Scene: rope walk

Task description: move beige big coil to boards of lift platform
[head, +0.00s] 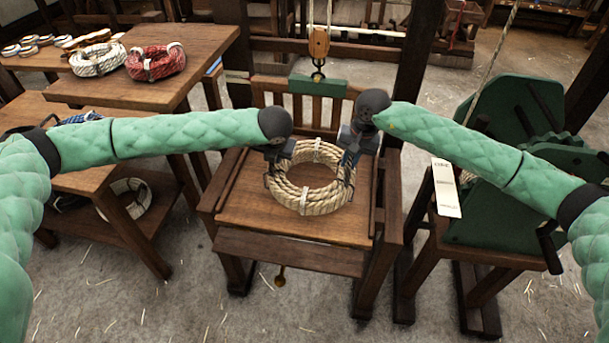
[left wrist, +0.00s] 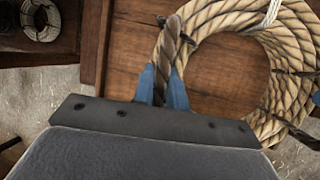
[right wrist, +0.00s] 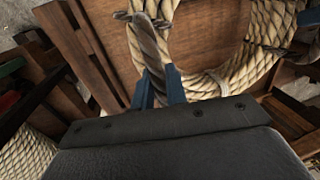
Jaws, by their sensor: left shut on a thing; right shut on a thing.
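The beige big coil (head: 326,203) is a thick ring of rope bound with pale ties. It lies flat over the brown boards of the lift platform (head: 240,208), in the middle of the head view. I cannot tell whether it touches the boards or hangs just above them. My left gripper (head: 270,172) is shut on a dark rope loop at the coil's left side. Its blue fingers pinch that loop in the left wrist view (left wrist: 163,85). My right gripper (head: 349,158) is shut on a similar loop at the right side, as the right wrist view (right wrist: 160,86) shows.
A wooden table at the left bears a white coil (head: 98,60) and a red coil (head: 155,62). A pale coil (head: 127,198) sits on a lower shelf. A pulley block (head: 318,42) hangs behind the platform over a green bar (head: 318,86). A green machine (head: 515,110) stands right.

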